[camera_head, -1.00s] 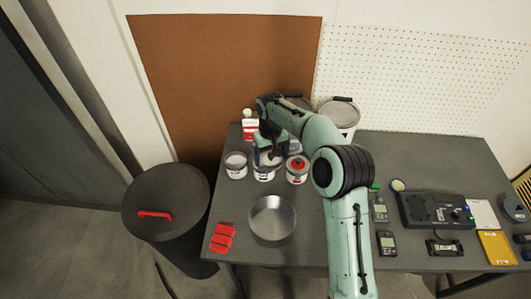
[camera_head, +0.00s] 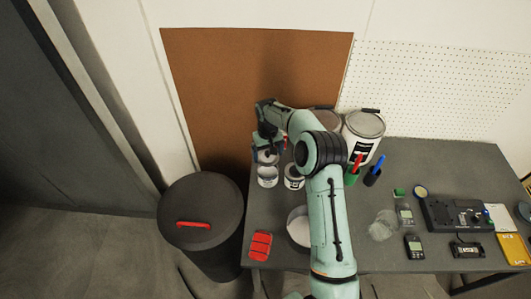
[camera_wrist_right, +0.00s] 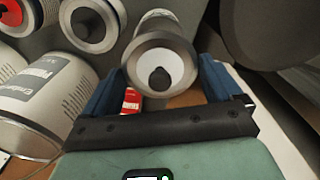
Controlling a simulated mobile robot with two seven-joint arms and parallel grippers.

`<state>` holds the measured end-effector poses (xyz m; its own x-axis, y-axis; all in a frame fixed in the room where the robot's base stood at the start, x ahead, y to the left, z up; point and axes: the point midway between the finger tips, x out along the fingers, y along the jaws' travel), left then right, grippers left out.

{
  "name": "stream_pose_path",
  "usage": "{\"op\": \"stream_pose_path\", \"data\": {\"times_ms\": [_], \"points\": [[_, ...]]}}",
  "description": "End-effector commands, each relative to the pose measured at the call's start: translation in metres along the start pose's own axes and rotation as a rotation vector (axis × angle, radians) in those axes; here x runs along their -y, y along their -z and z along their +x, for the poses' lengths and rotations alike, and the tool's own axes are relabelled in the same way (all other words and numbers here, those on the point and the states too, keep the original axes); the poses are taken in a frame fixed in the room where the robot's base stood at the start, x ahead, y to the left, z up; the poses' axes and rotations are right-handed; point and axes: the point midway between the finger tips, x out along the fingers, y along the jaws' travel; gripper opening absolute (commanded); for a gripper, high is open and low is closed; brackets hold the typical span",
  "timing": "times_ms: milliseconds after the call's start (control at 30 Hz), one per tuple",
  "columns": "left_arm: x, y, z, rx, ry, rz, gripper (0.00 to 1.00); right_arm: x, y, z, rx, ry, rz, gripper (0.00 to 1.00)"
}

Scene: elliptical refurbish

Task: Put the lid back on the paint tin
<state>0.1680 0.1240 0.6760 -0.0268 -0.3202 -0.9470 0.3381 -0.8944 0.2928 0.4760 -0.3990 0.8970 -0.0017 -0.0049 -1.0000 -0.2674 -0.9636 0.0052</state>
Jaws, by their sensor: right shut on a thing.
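My right gripper (camera_head: 268,147) is above the left end of the row of small paint tins in the head view. In the right wrist view its blue fingers (camera_wrist_right: 160,85) are shut on a round, grey-rimmed lid (camera_wrist_right: 160,55) with a white centre and a dark knob. A pale tin (camera_head: 267,176) stands just in front of and below the gripper; whether the lid touches it, I cannot tell. Another small tin (camera_head: 294,178) stands to its right. A red-topped tin (camera_wrist_right: 10,12) shows at the wrist view's corner; my arm hides it in the head view. My left gripper is not in view.
A dark bin (camera_head: 200,215) with a red handle stands left of the table. A large paint bucket (camera_head: 363,132) stands behind my arm. Meters (camera_head: 414,246) and a black device (camera_head: 455,213) occupy the right side.

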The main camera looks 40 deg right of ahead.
Motion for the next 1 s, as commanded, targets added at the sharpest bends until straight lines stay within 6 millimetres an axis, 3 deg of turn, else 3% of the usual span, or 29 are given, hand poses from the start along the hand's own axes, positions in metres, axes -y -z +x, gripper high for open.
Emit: {"op": "stream_pose_path", "data": {"times_ms": [267,700,1000], "points": [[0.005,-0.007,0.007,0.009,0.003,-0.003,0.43,0.0,-0.001,0.015,0.002,0.0,0.0,0.63],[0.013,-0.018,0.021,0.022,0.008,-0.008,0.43,0.0,-0.001,0.055,0.003,-0.001,0.0,0.63],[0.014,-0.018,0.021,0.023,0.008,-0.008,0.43,0.0,0.0,0.065,0.0,0.0,0.0,0.63]]}}
